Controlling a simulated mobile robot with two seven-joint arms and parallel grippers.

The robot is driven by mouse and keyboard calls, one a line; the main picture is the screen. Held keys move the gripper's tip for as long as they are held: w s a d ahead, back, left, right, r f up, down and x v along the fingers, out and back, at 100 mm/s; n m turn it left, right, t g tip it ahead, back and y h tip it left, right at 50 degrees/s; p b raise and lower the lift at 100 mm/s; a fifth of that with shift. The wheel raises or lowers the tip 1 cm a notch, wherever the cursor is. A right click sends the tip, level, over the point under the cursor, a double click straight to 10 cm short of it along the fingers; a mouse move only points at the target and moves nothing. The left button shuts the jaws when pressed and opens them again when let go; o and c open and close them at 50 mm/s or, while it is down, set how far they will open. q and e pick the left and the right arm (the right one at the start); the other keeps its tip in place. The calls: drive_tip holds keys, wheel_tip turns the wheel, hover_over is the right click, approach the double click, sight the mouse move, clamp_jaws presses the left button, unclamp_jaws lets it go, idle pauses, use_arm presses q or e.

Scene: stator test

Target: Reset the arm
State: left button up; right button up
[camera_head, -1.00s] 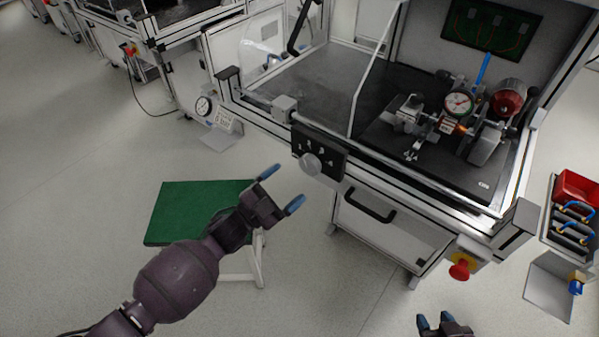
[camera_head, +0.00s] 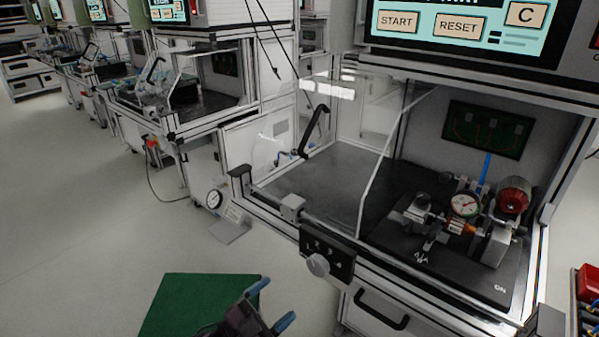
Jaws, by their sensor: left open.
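My left gripper (camera_head: 270,304) shows at the bottom of the head view, with its two blue fingertips apart and nothing between them. It is over the right part of a green-topped stool or small table (camera_head: 190,304), in front of the test station. Most of my left arm is below the picture edge. My right gripper is not in the picture.
The test station (camera_head: 430,279) has a clear guard, a test fixture (camera_head: 463,206), a knob (camera_head: 318,265) and a drawer handle (camera_head: 380,309). Its screen (camera_head: 470,28) reads START and RESET. A red bin (camera_head: 588,284) is at right. Grey floor (camera_head: 90,240) is clear at left.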

use_arm(q)
drive_tip(key=s+a+f+n+t+y+p, duration=0.1)
drive_tip(key=s+a+f+n+t+y, duration=0.15)
drive_tip(key=a+n+y, duration=0.85)
drive_tip(key=s+a+f+n+g+y, duration=0.1)
drive_tip(key=s+a+f+n+y, duration=0.1)
drive_tip(key=s, duration=0.5)
drive_tip(key=s+a+f+n+g+y+p, duration=0.1)
drive_tip(key=s+a+n+g, duration=0.1)
drive_tip(key=s, duration=0.4)
drive_tip(key=s+a+f+n+g+y, duration=0.2)
drive_tip(key=s+a, duration=0.2)
drive_tip(key=s, duration=0.3)
drive_tip(key=shift+s+f+y, duration=0.3)
drive_tip(key=shift+s+f, duration=0.05)
